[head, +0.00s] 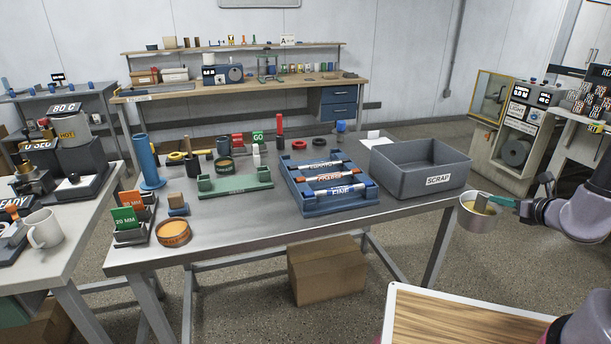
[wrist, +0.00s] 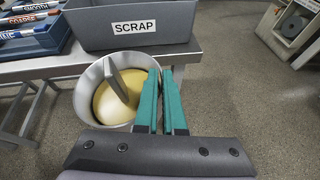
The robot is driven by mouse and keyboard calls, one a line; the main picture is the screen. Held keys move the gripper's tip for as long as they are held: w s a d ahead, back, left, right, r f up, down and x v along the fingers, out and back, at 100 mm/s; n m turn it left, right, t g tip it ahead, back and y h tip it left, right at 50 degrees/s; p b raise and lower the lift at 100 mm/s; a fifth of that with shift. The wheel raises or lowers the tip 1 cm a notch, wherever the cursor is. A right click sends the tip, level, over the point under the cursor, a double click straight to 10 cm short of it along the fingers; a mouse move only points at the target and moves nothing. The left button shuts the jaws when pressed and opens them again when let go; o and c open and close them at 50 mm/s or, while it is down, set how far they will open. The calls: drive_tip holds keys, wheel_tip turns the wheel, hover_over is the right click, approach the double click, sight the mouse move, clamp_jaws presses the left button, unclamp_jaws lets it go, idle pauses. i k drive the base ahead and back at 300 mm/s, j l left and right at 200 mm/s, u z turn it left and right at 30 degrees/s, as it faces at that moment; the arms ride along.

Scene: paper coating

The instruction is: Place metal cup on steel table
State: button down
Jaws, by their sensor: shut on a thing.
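The metal cup (head: 477,216) is a small silver vessel with yellowish contents, held upright in the air just off the right edge of the steel table (head: 240,220). In the wrist view the cup (wrist: 82,97) shows from above, with a grey upright tab at its inside. My gripper (head: 500,201) has green fingers and is shut on the cup at its right side. In the wrist view the fingers (wrist: 163,85) lie close together at the cup's rim; their exact contact is partly hidden. The table's edge (wrist: 205,47) lies just beyond the cup.
A grey SCRAP bin (head: 420,168) stands at the table's right end, near the cup. A blue tray of marked rods (head: 330,200) is left of it. The table's front middle is bare. A cardboard box (head: 327,272) sits below.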

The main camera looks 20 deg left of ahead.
sight(242, 218)
drive_tip(key=k+j+u, duration=0.1)
drive_tip(key=j, duration=0.4)
drive_tip(key=k+j+u, duration=0.15)
drive_tip(key=j, duration=0.3)
drive_tip(key=k+j+u, duration=0.1)
drive_tip(key=j, duration=0.4)
drive_tip(key=j+u, duration=0.25)
drive_tip(key=j, duration=0.15)
